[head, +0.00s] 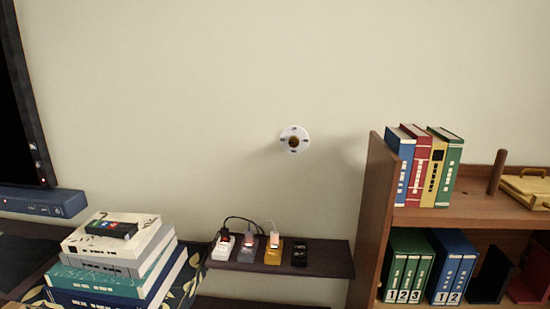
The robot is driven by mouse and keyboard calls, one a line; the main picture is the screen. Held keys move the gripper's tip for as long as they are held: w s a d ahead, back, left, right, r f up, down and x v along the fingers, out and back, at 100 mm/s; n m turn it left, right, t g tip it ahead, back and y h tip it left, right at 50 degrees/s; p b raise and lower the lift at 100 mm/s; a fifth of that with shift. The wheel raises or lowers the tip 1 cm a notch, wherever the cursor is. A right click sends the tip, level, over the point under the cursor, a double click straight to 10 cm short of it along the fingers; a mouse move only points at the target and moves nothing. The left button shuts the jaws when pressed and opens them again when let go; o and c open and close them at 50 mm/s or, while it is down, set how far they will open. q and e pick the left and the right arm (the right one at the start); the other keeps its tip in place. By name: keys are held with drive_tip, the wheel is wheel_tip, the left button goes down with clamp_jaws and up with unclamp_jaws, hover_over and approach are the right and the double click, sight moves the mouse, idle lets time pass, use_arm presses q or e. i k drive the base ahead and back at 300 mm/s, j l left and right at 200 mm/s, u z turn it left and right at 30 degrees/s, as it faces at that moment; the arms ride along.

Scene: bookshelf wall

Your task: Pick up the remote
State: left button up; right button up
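A small black box-like object with coloured marks, which looks like the remote (112,229), lies flat on top of a stack of books (110,262) at the lower left of the head view. Another small dark object with pale marks (300,252) lies on the low dark shelf; I cannot tell what it is. Neither of my grippers is in view.
The dark shelf (335,262) holds several small devices with cables, one a yellow block (273,252). A wooden bookcase (373,230) with books and binders stands at the right. A dark screen (18,110) is at the left.

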sight(118, 233)
drive_tip(key=u, duration=0.55)
drive_tip(key=i+j+u, duration=0.3)
drive_tip(key=u, duration=0.15)
drive_tip(key=i+j+u, duration=0.45)
drive_tip(key=k, duration=0.1)
